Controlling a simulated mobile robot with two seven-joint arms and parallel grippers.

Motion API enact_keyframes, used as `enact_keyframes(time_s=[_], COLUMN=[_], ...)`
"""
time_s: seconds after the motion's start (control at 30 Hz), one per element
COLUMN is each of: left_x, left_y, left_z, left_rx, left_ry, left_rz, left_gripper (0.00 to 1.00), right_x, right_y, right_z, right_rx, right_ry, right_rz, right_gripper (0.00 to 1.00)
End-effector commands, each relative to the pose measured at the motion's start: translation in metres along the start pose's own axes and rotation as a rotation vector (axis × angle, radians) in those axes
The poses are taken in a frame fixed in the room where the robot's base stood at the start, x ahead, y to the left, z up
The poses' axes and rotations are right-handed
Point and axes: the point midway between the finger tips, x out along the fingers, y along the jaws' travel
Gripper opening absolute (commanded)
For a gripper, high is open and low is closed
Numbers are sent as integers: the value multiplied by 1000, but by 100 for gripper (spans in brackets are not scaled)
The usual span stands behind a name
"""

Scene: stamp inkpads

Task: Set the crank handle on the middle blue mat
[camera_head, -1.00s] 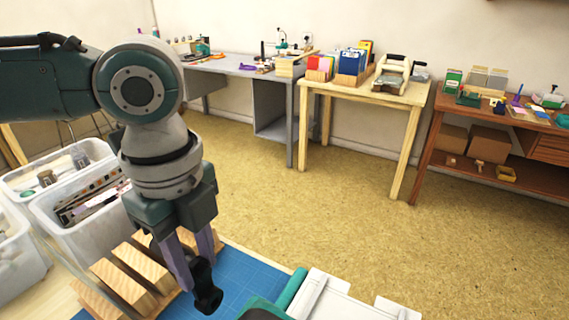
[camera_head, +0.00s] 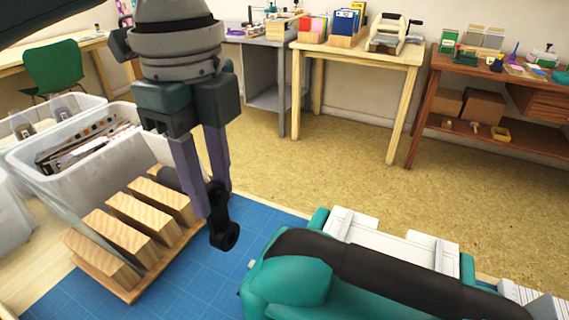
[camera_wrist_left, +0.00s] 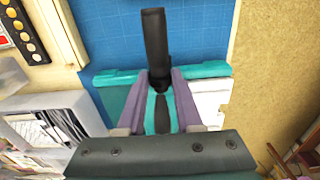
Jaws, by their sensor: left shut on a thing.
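My left gripper (camera_head: 210,205) comes down from the top left in the head view. It is shut on the black crank handle (camera_head: 223,232), which hangs below and in front of the fingers, its ringed end lowest. The handle looks held above the blue mat (camera_head: 200,278), between the wooden blocks and the teal machine; the exact gap cannot be told. In the left wrist view the dark handle (camera_wrist_left: 154,45) points away from the fingers over the blue mat (camera_wrist_left: 105,32). The part of the handle between the fingers is hidden. My right gripper is not in view.
A wooden rack of several blocks (camera_head: 128,230) stands left of the handle. A teal and white machine (camera_head: 300,285) with a dark top fills the bottom right. Clear bins (camera_head: 75,165) stand at the left. Bare blue mat shows between rack and machine.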

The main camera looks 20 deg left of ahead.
Motion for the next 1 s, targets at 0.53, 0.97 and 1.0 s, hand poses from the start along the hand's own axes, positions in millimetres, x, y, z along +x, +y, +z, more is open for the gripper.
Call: enact_keyframes(time_s=[0.53, 0.97, 1.0], left_x=[102, 125, 126], left_y=[1, 0, 0], left_z=[2, 2, 2], left_rx=[0, 1, 1], left_ry=[-2, -1, -1], left_rz=[1, -2, -2], left_gripper=[0, 0, 0], right_x=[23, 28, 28], right_y=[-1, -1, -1], right_z=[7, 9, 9], right_rx=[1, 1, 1], right_ry=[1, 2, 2], right_rz=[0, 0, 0], right_gripper=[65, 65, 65])
